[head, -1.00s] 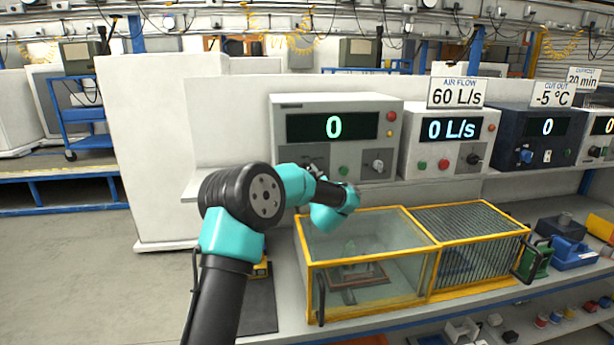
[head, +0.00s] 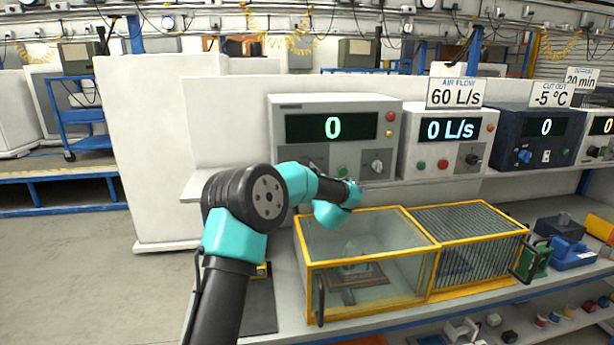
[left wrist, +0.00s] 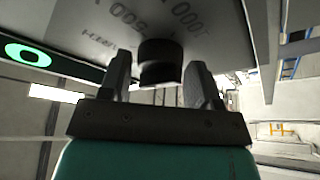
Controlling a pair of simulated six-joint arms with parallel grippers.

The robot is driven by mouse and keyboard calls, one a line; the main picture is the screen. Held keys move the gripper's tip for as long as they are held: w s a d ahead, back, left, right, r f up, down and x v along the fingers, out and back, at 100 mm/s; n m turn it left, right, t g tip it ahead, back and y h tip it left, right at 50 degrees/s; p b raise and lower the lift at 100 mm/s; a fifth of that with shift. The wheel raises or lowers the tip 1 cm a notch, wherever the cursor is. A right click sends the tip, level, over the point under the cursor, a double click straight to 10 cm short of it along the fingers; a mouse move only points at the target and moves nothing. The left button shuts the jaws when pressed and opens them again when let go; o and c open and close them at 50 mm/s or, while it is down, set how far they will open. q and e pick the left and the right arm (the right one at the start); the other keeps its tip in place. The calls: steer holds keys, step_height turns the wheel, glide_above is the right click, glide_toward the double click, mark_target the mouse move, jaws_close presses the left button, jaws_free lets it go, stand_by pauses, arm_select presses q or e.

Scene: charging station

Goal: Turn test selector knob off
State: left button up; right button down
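The leftmost grey instrument (head: 285,150) has a dark display reading 0, a green button (head: 343,172) and a grey knob (head: 377,166) at its lower right. My left arm covers the lower left of its panel in the head view. In the left wrist view a black round knob (left wrist: 160,48) stands out from a grey panel (left wrist: 215,25) with printed numbers around it, seen upside down. My left gripper (left wrist: 159,70) is open, with one finger on each side of this knob and visible gaps to both. The knob's pointer cannot be made out. My right gripper is not in view.
A yellow-framed glass box (head: 365,250) stands on the bench just below my left arm. Further instruments stand to the right, including the white air flow unit (head: 450,145) and a dark unit (head: 540,135). A tall white panel (head: 150,150) stands left.

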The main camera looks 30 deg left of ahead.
arm_select(q)
steer(key=shift+o, duration=1.4)
steer(key=v, duration=1.7)
steer(key=shift+d, duration=0.15)
steer(key=shift+d+f, duration=0.1)
